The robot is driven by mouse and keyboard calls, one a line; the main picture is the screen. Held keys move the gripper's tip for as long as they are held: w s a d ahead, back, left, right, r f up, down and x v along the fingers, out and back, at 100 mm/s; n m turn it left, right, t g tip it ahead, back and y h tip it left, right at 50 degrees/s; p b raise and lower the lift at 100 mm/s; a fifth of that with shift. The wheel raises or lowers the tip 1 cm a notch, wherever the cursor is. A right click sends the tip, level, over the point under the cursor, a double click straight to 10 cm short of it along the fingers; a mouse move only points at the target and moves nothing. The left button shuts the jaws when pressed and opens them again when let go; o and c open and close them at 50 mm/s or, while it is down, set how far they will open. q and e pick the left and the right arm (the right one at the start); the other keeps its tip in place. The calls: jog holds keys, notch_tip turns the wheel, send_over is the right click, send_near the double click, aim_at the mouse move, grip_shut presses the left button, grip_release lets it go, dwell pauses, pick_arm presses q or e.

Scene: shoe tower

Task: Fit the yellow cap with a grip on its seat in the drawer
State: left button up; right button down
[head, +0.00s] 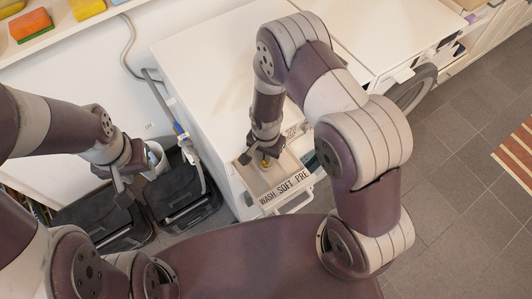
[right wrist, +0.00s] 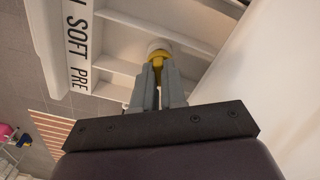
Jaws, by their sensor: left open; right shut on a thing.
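The yellow cap (head: 266,162) is between the fingers of my right gripper (head: 265,154), over the open drawer (head: 295,202) marked WASH SOFT PRE. In the right wrist view the yellow cap (right wrist: 157,60) sits at the tips of the shut right gripper (right wrist: 157,78), with a round whitish part beyond it. The drawer (right wrist: 113,69) shows there with its compartments and dividers. The cap is at or just above a compartment; I cannot tell whether it touches. The seat is hidden. My left gripper (head: 122,184) is open and empty, away from the drawer at the left.
The white washing machine top (head: 205,70) lies beside and behind the drawer. A shelf with coloured blocks (head: 30,25) is at the upper left.

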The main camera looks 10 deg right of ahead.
jog(key=shift+f+b, duration=0.55)
jog(key=shift+f, duration=0.25)
jog(key=c, duration=1.1)
grip_release()
jog(key=shift+r, duration=0.1)
notch_tip(320, 180, up, 13)
jog(key=shift+f+b, duration=0.2)
jog(key=shift+b, duration=0.15)
